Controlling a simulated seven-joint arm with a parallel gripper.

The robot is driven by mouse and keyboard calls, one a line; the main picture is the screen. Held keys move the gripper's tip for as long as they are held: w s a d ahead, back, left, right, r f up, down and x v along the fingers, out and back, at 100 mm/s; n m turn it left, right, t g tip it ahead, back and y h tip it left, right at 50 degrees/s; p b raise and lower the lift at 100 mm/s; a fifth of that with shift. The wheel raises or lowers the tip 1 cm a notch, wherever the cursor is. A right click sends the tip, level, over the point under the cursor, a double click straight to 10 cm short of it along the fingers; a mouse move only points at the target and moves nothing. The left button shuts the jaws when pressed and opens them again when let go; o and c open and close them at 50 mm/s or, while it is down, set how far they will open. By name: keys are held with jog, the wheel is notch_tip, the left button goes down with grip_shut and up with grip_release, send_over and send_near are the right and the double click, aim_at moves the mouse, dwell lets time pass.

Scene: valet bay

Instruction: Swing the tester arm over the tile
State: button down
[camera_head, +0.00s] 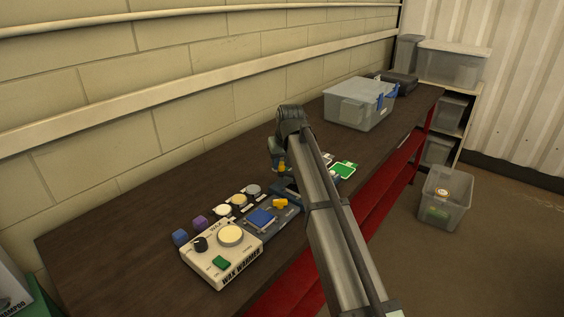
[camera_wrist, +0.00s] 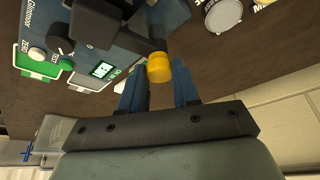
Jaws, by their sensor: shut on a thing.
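The tester (camera_wrist: 105,45) is a blue device with a small green display, a white knob and a black arm (camera_wrist: 150,42) that ends in a yellow knob (camera_wrist: 159,68). My gripper (camera_wrist: 159,82) is shut on this yellow knob, which sits between the fingertips. In the head view my gripper (camera_head: 280,160) is over the bench, with a bit of yellow at its tips; my arm hides much of the tester. A blue square tile (camera_head: 262,217) lies on a dark base in front of it, beside another yellow part (camera_head: 280,204).
A white wax warmer (camera_head: 222,262) stands at the near edge. Several small round tins (camera_head: 238,199) and blue and purple blocks (camera_head: 200,222) line the wall side. Green and white pads (camera_head: 344,170) lie right of my arm. A clear bin (camera_head: 358,104) stands farther back.

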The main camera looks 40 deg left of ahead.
jog(key=shift+m+t, duration=0.3)
jog(key=shift+m, duration=0.8)
jog(key=shift+h, duration=0.3)
jog(key=c, duration=0.8)
grip_release()
jog(key=shift+s, duration=0.1)
jog(key=v, duration=1.3)
jog(key=shift+s+r, duration=0.1)
jog(key=shift+r, duration=0.3)
jog(key=shift+d, duration=0.1)
